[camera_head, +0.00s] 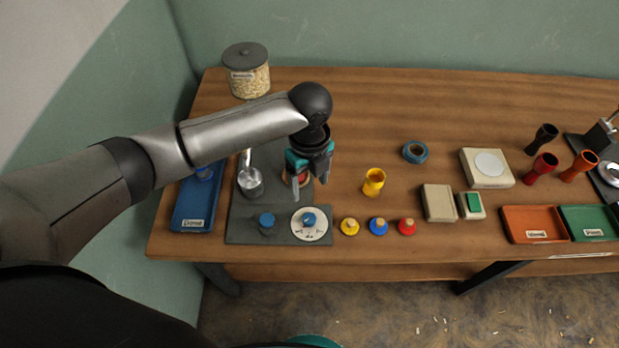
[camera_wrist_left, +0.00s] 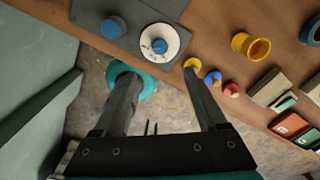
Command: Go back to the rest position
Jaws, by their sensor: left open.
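My left gripper (camera_head: 309,172) is raised above the left part of the wooden table, over the dark grey board (camera_head: 243,222). Its fingers are apart with nothing between them, and they also show in the left wrist view (camera_wrist_left: 165,95). Below it are a white disc with a blue knob (camera_head: 309,223) and a blue knob (camera_head: 267,221) on the board. A yellow goblet drum (camera_head: 373,182) stands to the right of the gripper, apart from it. The gripper partly hides a reddish thing (camera_head: 300,178) on the board. My right gripper is not in view.
Yellow (camera_head: 349,226), blue (camera_head: 378,226) and red (camera_head: 407,226) pieces line the front. A blue tray (camera_head: 192,212) lies left, a jar (camera_head: 246,72) back left. Red and green trays (camera_head: 535,224) and dark, red and orange drums (camera_head: 543,167) are right. The back middle is clear.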

